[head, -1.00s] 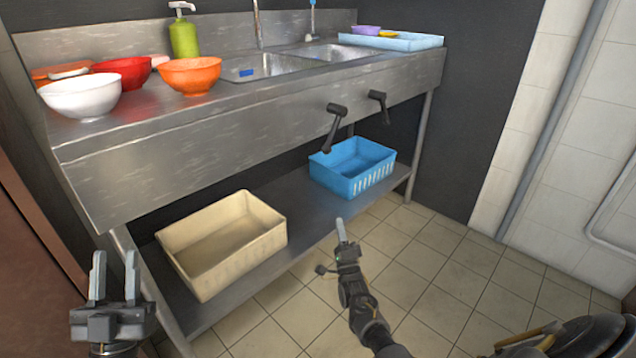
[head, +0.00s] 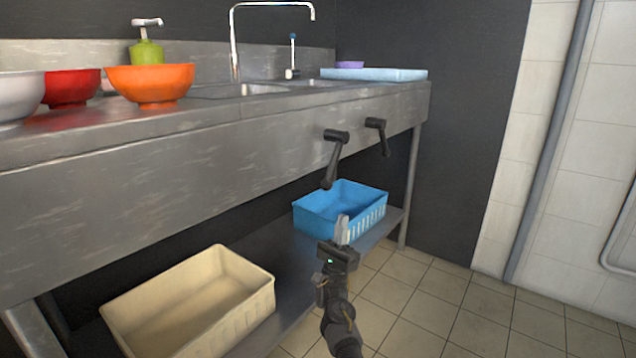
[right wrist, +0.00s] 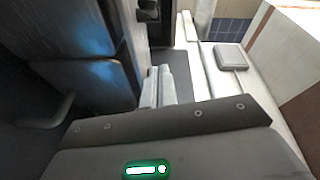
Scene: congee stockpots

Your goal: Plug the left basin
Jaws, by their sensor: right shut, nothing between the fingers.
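The steel sink counter has a left basin (head: 240,91) and a right basin (head: 305,83); from this low angle only their rims show, so any plug inside is hidden. Two black lever handles stick out of the counter front. The left lever (head: 332,160) hangs down, tilted slightly left; the right lever (head: 380,136) hangs down, tilted slightly right. My right gripper (head: 342,230) is shut and empty, below the left lever and apart from it, in front of the blue crate. Its shut fingers also show in the right wrist view (right wrist: 158,86). My left gripper is out of view.
A blue crate (head: 340,217) and a cream crate (head: 235,325) stand on the lower shelf. Bowls, including an orange one (head: 150,85), and a green soap bottle (head: 146,52) stand on the counter. A blue tray (head: 375,74) lies at the right end. Tiled floor (head: 450,305) is open at right.

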